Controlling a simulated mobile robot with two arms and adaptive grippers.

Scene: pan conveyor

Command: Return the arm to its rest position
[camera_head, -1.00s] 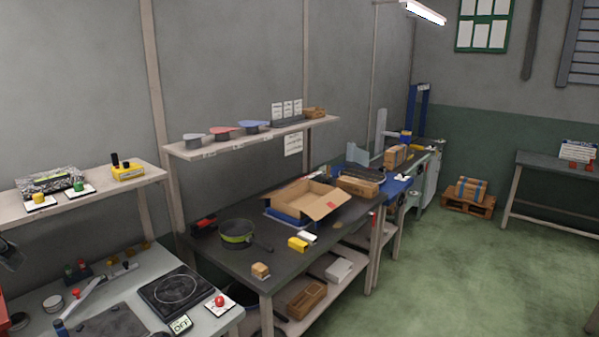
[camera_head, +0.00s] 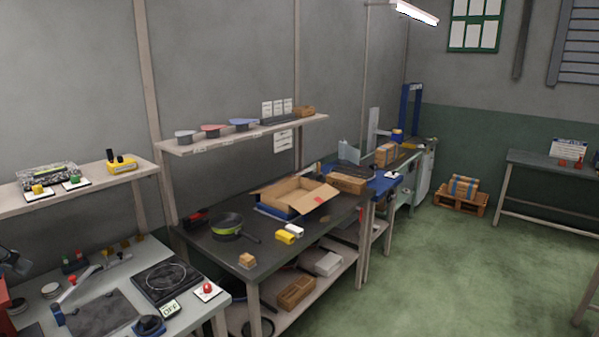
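Neither of my arms nor grippers can be clearly made out in the head view. A dark grey shape (camera_head: 14,262) shows at the left edge beside the near bench; I cannot tell what it is. A dark frying pan (camera_head: 228,226) with a green band rests on the dark middle table (camera_head: 208,246). An open cardboard box (camera_head: 315,205) stands on the same table behind it. No gripper is seen touching either of them.
The near bench (camera_head: 200,318) holds a black hot plate (camera_head: 166,280), a red button (camera_head: 208,288) and small parts. A wall shelf (camera_head: 250,133) hangs above the middle table. A pallet (camera_head: 461,201) with a box stands farther back. The green floor (camera_head: 430,270) is clear at right.

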